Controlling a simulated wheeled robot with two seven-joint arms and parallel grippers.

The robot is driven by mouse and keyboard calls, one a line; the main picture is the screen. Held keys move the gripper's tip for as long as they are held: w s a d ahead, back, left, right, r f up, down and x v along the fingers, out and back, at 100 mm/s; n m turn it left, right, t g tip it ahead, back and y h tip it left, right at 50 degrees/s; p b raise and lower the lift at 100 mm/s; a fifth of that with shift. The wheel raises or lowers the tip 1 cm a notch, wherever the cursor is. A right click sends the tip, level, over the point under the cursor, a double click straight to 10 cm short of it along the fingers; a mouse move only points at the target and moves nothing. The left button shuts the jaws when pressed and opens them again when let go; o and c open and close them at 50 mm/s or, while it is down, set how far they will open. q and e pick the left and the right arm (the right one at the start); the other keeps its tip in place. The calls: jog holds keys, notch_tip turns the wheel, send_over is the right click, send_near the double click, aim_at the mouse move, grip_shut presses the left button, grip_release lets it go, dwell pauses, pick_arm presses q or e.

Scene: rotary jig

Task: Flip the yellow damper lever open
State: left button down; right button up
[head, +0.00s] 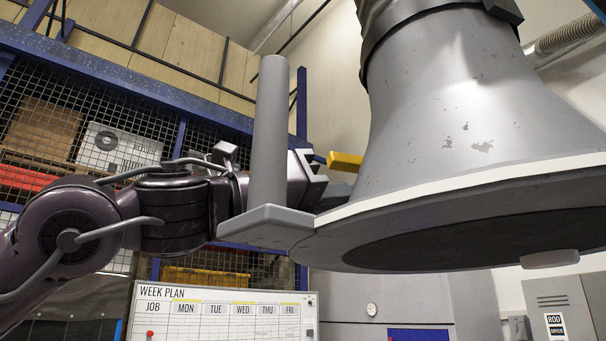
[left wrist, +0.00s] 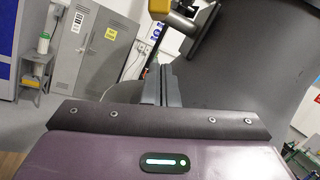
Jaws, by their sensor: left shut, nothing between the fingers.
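The yellow damper lever (head: 345,162) shows in the head view as a short bar at the left side of the grey extraction hood (head: 470,110). In the left wrist view the lever (left wrist: 172,14) is at the top, beyond the fingertips, beside the dark hood surface (left wrist: 262,60). My left gripper (head: 316,178) is just left of the lever, partly behind the hood's grey upright handle (head: 268,130). Its fingers (left wrist: 162,72) are together and empty, pointing toward the hood side. I see a gap to the lever; contact cannot be made out. My right gripper is not in view.
The hood's wide rim (head: 460,190) and the handle bracket (head: 265,226) stand in front of my left forearm. A blue mesh rack (head: 90,60) is behind. A week plan board (head: 225,310) is below. Grey lockers (left wrist: 92,55) show at left in the wrist view.

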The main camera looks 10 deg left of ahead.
pick_arm(q)
jog(key=r, duration=0.1)
jog(key=w+r+p, duration=0.1)
jog(key=r, duration=0.1)
jog(key=shift+w+a+p, duration=0.1)
jog(key=shift+a+p, duration=0.1)
jog(key=shift+p, duration=0.1)
jog(key=shift+a+r+p, duration=0.3)
jog(key=shift+a+r, duration=0.05)
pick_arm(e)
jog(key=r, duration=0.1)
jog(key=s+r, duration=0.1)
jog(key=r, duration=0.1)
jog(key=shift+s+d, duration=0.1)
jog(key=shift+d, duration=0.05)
pick_arm(q)
jog(key=shift+w+d, duration=0.15)
